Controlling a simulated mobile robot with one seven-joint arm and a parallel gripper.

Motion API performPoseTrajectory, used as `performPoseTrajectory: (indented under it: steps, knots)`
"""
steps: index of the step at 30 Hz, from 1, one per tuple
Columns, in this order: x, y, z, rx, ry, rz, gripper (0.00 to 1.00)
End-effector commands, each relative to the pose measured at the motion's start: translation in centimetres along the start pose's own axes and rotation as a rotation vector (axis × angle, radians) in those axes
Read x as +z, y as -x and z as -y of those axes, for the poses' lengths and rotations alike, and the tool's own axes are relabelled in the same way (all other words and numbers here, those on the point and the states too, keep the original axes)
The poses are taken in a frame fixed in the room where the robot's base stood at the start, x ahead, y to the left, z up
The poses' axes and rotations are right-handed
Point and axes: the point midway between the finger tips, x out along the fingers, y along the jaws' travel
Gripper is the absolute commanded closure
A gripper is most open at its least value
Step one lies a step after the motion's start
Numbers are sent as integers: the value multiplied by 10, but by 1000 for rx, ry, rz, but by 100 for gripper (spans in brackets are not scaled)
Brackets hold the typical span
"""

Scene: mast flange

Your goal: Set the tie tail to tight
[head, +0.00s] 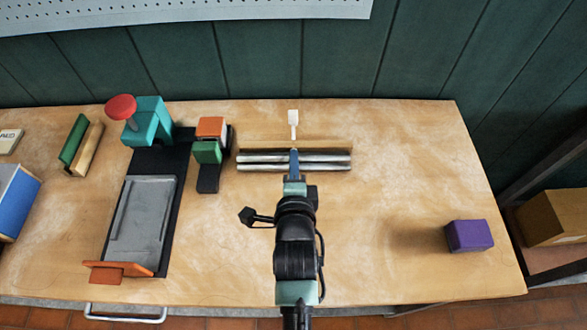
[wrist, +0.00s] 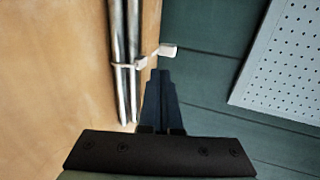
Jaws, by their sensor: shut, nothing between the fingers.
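The white tie tail (head: 293,119) sticks out past the back of a bundle of metal rods (head: 328,161) and ends in a wider tab. In the wrist view the tail (wrist: 168,50) extends right from a thin white tie (wrist: 126,66) looped around the rods (wrist: 118,30). My gripper (head: 294,154) is over the middle of the rods in the head view, hiding part of them and the tie's loop. In the wrist view my gripper (wrist: 160,74) has its dark fingers together and empty, with the tips just short of the tail. I cannot tell whether they touch it.
A teal device with a red knob (head: 121,107), a grey tray (head: 143,218) and an orange and green block stand (head: 207,152) are left of the rods. A purple box (head: 469,235) sits at the right. The table (head: 400,170) between is clear. A dark green wall (head: 340,55) rises behind.

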Motion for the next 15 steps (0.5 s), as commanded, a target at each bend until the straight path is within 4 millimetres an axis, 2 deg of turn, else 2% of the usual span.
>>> performPoseTrajectory:
  steps: [3,6,15]
  knots:
    - [0,15,-1,1,0,1,100]
    - [0,22,-1,1,-1,0,100]
    - [0,26,0,1,-1,1,100]
